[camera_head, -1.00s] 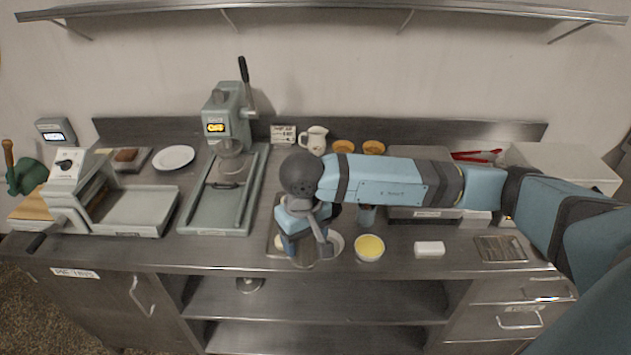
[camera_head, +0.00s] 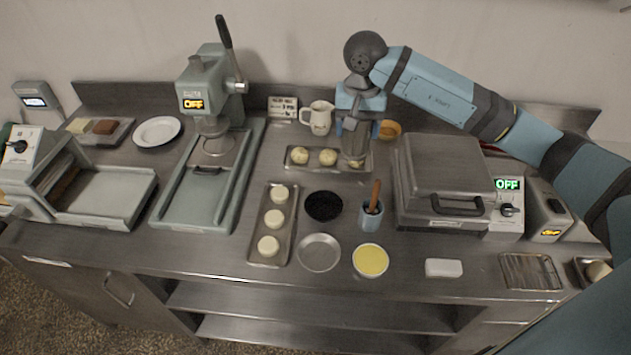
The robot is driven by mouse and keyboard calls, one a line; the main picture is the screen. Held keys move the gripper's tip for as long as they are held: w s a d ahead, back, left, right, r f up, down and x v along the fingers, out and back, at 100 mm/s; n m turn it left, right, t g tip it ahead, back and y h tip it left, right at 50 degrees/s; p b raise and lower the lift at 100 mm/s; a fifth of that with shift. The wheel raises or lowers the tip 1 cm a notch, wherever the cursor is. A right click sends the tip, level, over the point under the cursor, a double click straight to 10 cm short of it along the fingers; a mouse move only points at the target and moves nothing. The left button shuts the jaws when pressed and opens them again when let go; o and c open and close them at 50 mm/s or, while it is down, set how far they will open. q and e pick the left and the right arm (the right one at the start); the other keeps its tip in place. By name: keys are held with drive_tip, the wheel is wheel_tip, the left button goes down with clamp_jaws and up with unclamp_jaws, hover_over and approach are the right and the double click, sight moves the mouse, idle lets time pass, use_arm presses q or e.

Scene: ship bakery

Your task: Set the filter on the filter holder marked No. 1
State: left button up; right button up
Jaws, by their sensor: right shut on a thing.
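I cannot make out a filter or a filter holder marked No. 1 in the head view. My right gripper (camera_head: 354,150) points down over the right end of a small metal tray (camera_head: 300,168) at the back middle of the counter. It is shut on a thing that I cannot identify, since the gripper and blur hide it. Two pale dough balls (camera_head: 328,157) show on that tray, and part of another pale piece shows by the gripper. Whether the gripper touches the tray is unclear. My left gripper is not in view.
A lever press (camera_head: 207,85) stands left, a lidded metal appliance (camera_head: 440,170) right. A tray of pale discs (camera_head: 289,243), a dark round dish (camera_head: 323,206), a bowl of yellow liquid (camera_head: 370,261) and a cup with a brush (camera_head: 371,217) crowd the middle. A white pitcher (camera_head: 318,118) stands behind.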

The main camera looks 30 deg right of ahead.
drive_tip(key=shift+w+d+r+m, duration=0.15)
drive_tip(key=shift+w+d+m, duration=0.15)
drive_tip(key=shift+d, duration=0.3)
drive_tip(key=shift+w+d+r+m, duration=0.15)
drive_tip(key=shift+w+d+m, duration=0.15)
drive_tip(key=shift+d, duration=0.65)
drive_tip(key=shift+m, duration=0.3)
drive_tip(key=shift+f+p, duration=1.55)
drive_tip(key=shift+f, duration=7.95)
drive_tip(key=shift+f, duration=0.15)
drive_tip(key=shift+f+b, duration=0.1)
drive_tip(key=shift+b, duration=0.2)
drive_tip(key=o, duration=1.1)
